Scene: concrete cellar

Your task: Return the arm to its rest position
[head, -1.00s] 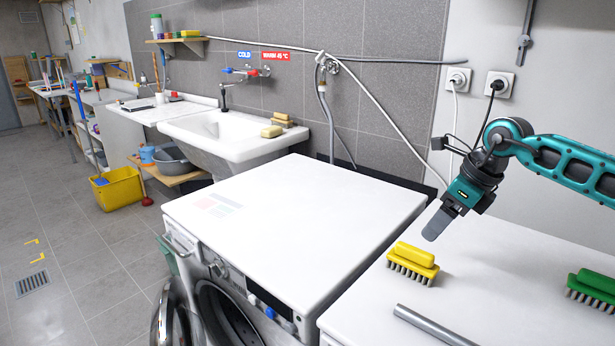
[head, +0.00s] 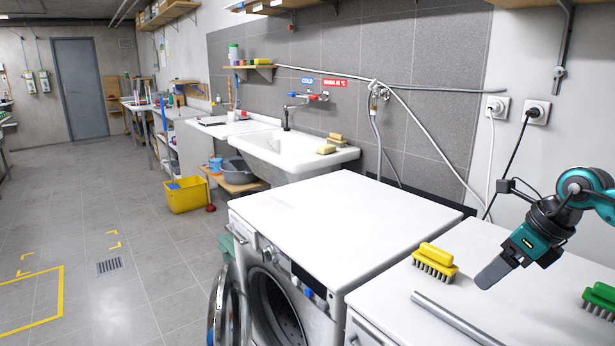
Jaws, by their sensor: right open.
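My right arm comes in from the right edge of the head view. Its gripper (head: 492,274) is open and empty, with its fingers pointing down and left above the white top of the right-hand machine (head: 395,290). The gripper is just right of a yellow brush (head: 435,261), which lies bristles down on that top. No contact between them shows. My left gripper is not in view.
A grey metal tube (head: 455,318) lies along the machine's front. The washing machine (head: 340,215) to the left has a bare top and its round door (head: 222,312) open. Two plugs hang in wall sockets (head: 536,112) behind my arm. Floor space at left is clear.

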